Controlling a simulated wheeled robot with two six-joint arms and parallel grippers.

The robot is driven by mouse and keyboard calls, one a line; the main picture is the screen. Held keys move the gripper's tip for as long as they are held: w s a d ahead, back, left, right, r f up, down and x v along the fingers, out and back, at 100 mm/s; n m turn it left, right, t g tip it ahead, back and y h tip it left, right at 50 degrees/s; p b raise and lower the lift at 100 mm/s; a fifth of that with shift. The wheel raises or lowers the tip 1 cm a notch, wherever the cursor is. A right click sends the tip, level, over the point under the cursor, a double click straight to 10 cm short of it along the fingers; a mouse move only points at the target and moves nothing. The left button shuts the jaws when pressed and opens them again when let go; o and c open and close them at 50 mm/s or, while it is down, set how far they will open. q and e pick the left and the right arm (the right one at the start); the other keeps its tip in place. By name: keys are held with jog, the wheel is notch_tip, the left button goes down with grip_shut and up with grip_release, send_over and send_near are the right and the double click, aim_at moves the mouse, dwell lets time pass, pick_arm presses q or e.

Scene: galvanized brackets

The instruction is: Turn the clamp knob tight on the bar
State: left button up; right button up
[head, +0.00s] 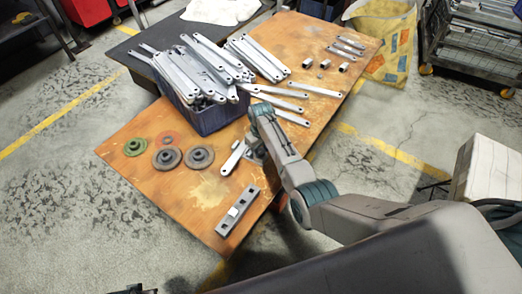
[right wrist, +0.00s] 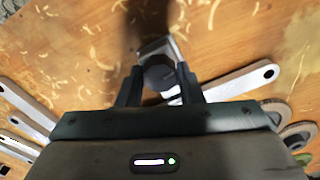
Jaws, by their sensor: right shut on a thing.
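My right gripper (head: 254,150) is low over the front part of the wooden table. In the right wrist view its fingers (right wrist: 159,78) are shut on the sides of a dark round knob (right wrist: 157,72). A silver metal piece (right wrist: 158,47) shows just beyond the knob, partly hidden by it. In the head view my arm and gripper hide most of the knob. A flat pale bar (head: 233,160) with a hole lies just left of the gripper. A dark part at the bottom edge, seemingly my left gripper (head: 135,290), is mostly cut off.
A blue crate (head: 205,118) full of galvanized brackets stands behind the gripper. Green and grey discs (head: 198,157) lie to the left. A metal channel (head: 238,211) with a small block lies at the table's front. More brackets and small blocks lie at the back right.

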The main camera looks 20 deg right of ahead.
jog(key=shift+r+m+p, duration=0.2)
jog(key=shift+m+p, duration=0.3)
jog(key=shift+m, duration=0.8)
jog(key=m+p, duration=0.2)
jog(key=m, duration=0.3)
jog(key=m+p, duration=0.1)
jog(key=m, duration=0.4)
jog(key=shift+f, duration=0.1)
jog(key=m+p, duration=0.1)
jog(key=m, duration=0.4)
jog(key=o, duration=0.9)
jog(key=shift+f, duration=0.1)
